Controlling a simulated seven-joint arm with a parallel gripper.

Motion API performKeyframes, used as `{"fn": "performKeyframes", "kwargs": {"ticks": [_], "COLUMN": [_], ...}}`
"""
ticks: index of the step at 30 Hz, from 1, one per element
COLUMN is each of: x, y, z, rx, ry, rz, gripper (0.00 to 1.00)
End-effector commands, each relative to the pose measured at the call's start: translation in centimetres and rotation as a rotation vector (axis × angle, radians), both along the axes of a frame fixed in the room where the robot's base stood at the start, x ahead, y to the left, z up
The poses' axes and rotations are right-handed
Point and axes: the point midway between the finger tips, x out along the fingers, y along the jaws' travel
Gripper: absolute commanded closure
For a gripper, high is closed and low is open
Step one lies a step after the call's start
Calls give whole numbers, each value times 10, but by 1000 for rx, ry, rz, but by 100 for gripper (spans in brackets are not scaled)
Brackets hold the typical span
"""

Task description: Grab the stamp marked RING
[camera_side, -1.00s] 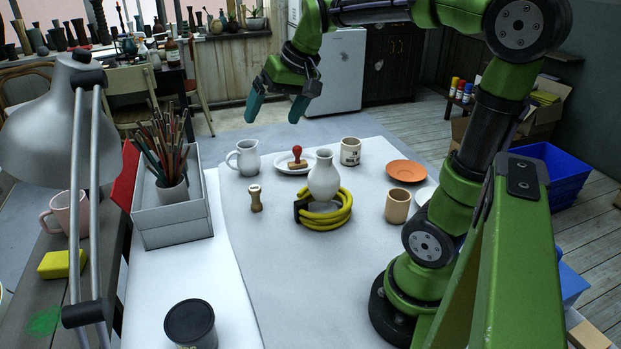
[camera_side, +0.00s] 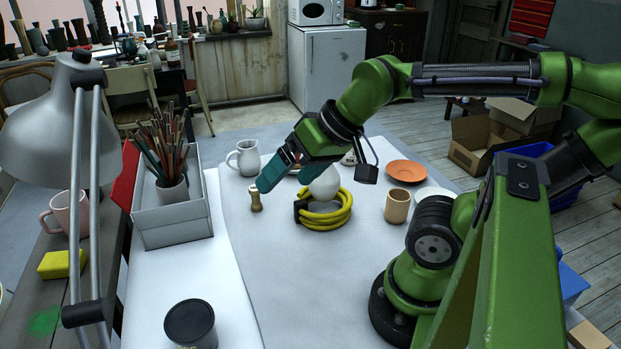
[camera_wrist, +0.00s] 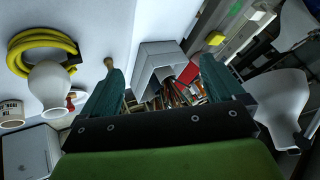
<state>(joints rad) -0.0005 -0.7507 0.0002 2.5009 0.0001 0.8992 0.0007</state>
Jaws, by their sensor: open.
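A small wooden stamp (camera_side: 256,200) stands upright on the white table cover; it also shows in the wrist view (camera_wrist: 109,63) beside the tip of my left-hand finger. A red-handled stamp (camera_wrist: 71,98) shows in the wrist view behind the white vase; in the side view my gripper mostly hides it. I cannot read a RING mark on either stamp. My gripper (camera_side: 268,182) is open and empty, tilted down toward the left. In the side view its fingertips appear just above the wooden stamp, apart from it as far as I can tell.
A white vase (camera_side: 323,185) stands within a yellow coiled hose (camera_side: 330,219), right of the wooden stamp. A white jug (camera_side: 247,159) is behind, and a grey box (camera_side: 175,231) of brushes is left. A tan cup (camera_side: 397,206) and orange plate (camera_side: 408,173) are right.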

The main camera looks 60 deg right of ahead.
Motion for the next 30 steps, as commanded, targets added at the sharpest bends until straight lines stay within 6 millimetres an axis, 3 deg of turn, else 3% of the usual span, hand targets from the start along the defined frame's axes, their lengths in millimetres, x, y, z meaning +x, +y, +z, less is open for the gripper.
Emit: {"fn": "performKeyframes", "kwargs": {"ticks": [10, 16, 17, 26, 30], "x": [0, 0, 0, 1, 16], "y": [0, 0, 0, 1, -4], "z": [0, 0, 0, -4, -17], "rx": [0, 0, 0, 1, 17], "ry": [0, 0, 0, 18, 101], "rz": [0, 0, 0, 4, -6], "gripper": [5, 35, 36, 36, 36]}}
